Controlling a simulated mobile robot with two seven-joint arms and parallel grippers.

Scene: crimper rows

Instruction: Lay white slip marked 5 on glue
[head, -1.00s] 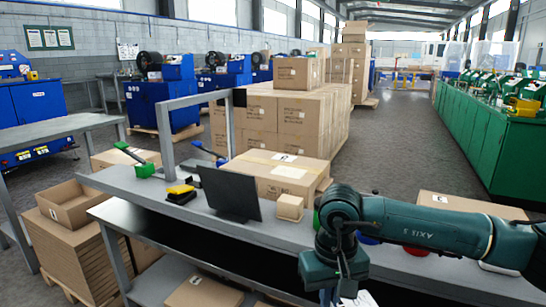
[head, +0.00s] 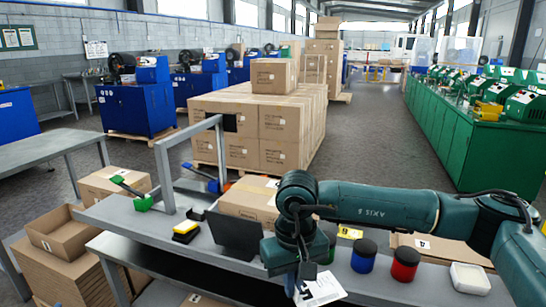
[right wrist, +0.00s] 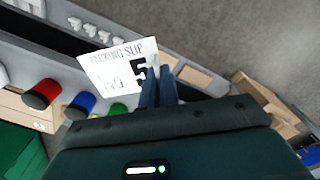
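The white slip (head: 324,288) hangs at my right gripper (head: 304,284) in the lower middle of the head view, over the front of the grey bench. In the right wrist view the slip (right wrist: 108,68) reads "PACKING SLIP NO 5", and the dark fingers of my right gripper (right wrist: 158,84) are shut on its edge. A closed carton (head: 240,206) stands behind the bench, partly hidden by my right arm; a white label shows at its top. I cannot make out any glue. My left gripper is not in view.
On the grey bench (head: 215,257) stand a dark panel (head: 236,238), a black-and-yellow block (head: 186,232), a blue jar (head: 364,256), a red jar (head: 405,264) and a white tray (head: 470,278). A carton marked 4 (head: 440,252) is behind the right end. An open carton (head: 62,235) is at left.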

